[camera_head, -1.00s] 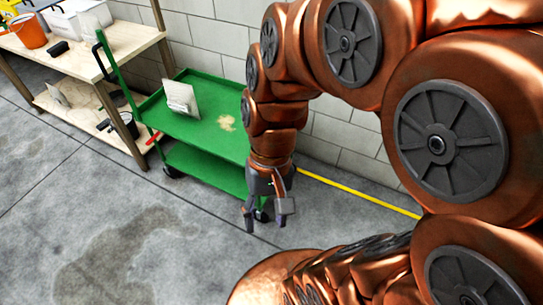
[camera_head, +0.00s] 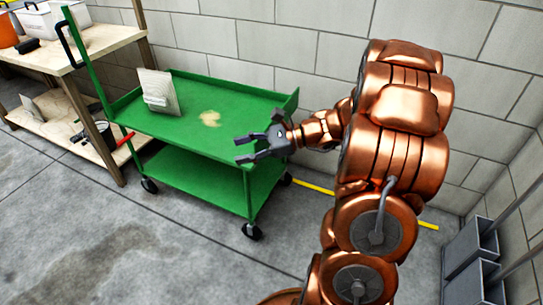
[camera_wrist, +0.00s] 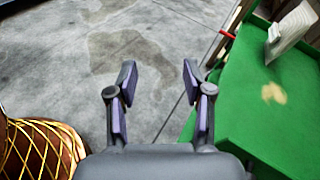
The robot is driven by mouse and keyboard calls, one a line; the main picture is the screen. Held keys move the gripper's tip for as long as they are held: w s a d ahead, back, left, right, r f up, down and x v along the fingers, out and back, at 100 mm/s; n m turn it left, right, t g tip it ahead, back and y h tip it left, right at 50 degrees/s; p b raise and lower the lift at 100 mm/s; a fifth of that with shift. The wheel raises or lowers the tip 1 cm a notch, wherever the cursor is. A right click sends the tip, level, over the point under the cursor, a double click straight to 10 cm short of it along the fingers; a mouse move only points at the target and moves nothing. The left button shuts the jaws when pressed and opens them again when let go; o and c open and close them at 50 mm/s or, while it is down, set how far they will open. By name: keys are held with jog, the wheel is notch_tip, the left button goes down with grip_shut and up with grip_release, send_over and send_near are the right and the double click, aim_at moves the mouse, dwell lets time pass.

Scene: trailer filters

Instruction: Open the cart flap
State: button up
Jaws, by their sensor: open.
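The green cart (camera_head: 190,122) has a top shelf, a lower shelf (camera_head: 200,178) and an upright handle at its left end. It also shows at the right of the wrist view (camera_wrist: 255,125). A raised green edge (camera_head: 291,102) stands at the cart's right end; I cannot tell whether this is the flap. My gripper (camera_head: 243,149) is open and empty at the cart's front right, with its fingers pointing left. In the wrist view the fingers (camera_wrist: 158,72) are over bare floor beside the cart's edge and apart from it.
A pale slotted object (camera_head: 160,90) stands on the cart's top shelf. A wooden workbench (camera_head: 100,45) is at the left. A block wall (camera_head: 270,45) runs behind the cart. Grey bins (camera_head: 470,250) are at the right. The floor in front (camera_head: 180,240) is clear.

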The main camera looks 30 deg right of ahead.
jog(key=w+d+f+m+t+h+b, duration=0.2)
jog(key=d+f+m+t+b, duration=0.25)
jog(key=d, duration=0.45)
jog(key=w+d+f+m+t+h+b, duration=0.1)
jog(key=d+f+m+t+h+b, duration=0.2)
jog(key=d+f, duration=0.5)
jog(key=shift+m+y, duration=0.35)
jog(key=shift+y, duration=0.35)
jog(key=shift+w+a+r+b, duration=0.3)
jog(key=shift+w+a, duration=0.05)
jog(key=shift+w, duration=0.8)
jog(key=shift+w+a+r+b, duration=0.25)
jog(key=shift+w+a+b, duration=0.1)
jog(key=shift+w, duration=0.8)
jog(key=shift+w+a+r+b, duration=0.3)
jog(key=shift+w, duration=0.85)
jog(key=shift+c, duration=0.3)
grip_shut()
